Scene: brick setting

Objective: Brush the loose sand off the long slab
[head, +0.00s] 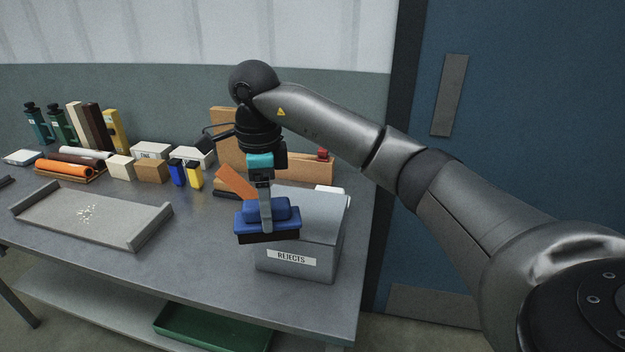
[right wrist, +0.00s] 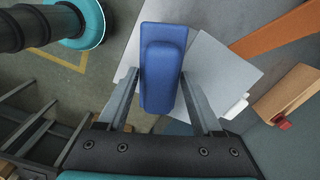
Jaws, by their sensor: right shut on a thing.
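The long slab (head: 122,224) is a grey piece with raised ends, lying on the left part of the workbench. A small patch of pale loose sand (head: 87,212) lies near its middle. My right gripper (head: 266,218) is shut on a blue brush (head: 284,225) with a dark underside. The brush is held by its blue grip and is in front of the grey rejects box, to the right of the slab and apart from it. In the right wrist view the brush (right wrist: 163,75) sits between both fingers. My left gripper is not in view.
The grey box labelled REJECTS (head: 318,235) stands near the bench's right end. Blue and yellow items (head: 186,174), blocks (head: 151,170) and an orange roll (head: 63,168) stand behind the slab. The bench (head: 200,250) between slab and box is clear.

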